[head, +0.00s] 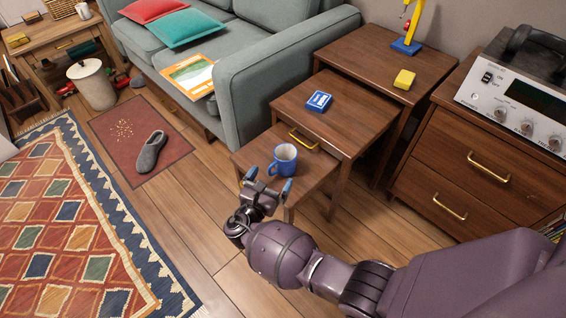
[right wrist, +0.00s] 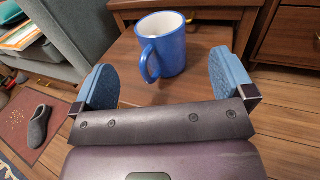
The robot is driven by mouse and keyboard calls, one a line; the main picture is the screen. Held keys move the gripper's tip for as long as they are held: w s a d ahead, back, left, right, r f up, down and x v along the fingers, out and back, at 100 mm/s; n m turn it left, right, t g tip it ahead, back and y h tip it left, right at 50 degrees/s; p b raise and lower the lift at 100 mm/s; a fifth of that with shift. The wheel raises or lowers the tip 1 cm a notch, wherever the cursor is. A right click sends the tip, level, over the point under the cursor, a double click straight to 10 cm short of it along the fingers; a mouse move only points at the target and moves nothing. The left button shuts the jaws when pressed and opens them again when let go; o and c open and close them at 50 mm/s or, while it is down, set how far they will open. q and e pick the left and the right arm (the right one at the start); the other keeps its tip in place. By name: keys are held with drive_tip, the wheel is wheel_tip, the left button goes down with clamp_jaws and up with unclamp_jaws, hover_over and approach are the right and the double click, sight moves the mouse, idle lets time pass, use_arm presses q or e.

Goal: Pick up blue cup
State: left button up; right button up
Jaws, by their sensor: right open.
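The blue cup (head: 283,160) stands upright on the lowest, smallest wooden nesting table (head: 254,160). It has a white inside, and its handle points left toward my gripper. My right gripper (head: 266,184) is open just in front of the cup, with a blue fingertip on each side. In the right wrist view the cup (right wrist: 165,45) is ahead, between the spread fingers (right wrist: 173,82) and slightly beyond their tips, and no contact shows. My left gripper is not in view.
Taller nesting tables hold a blue card box (head: 319,101) and a yellow block (head: 404,79). A grey sofa (head: 243,79) stands behind left. A drawer cabinet (head: 470,160) with a silver device stands at right. A slipper (head: 151,152) lies on a red mat. The floor at left is mostly open.

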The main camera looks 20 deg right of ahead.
drive_tip(key=x, duration=0.2)
drive_tip(key=shift+w+d+f, duration=0.2)
drive_tip(key=shift+d, duration=0.05)
drive_tip(key=b+x, duration=0.2)
drive_tip(key=x, duration=0.2)
drive_tip(key=shift+f, duration=0.2)
drive_tip(key=shift+w+d+r, duration=0.15)
drive_tip(key=shift+w+d, duration=0.1)
drive_tip(key=shift+w, duration=0.1)
drive_tip(key=c, duration=1.1)
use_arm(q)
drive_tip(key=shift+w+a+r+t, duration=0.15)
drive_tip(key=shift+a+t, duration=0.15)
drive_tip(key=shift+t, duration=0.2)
use_arm(e)
drive_tip(key=shift+r, duration=0.1)
drive_tip(key=shift+r, duration=0.3)
wheel_tip(320, 180, up, 12)
drive_tip(key=p, duration=0.6)
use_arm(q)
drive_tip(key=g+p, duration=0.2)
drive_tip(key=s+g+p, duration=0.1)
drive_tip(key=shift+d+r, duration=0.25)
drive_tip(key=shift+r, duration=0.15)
use_arm(e)
wheel_tip(320, 180, up, 7)
hover_over(281, 161)
drive_tip(key=shift+w+d+r, duration=0.1)
drive_tip(key=shift+r, duration=0.15)
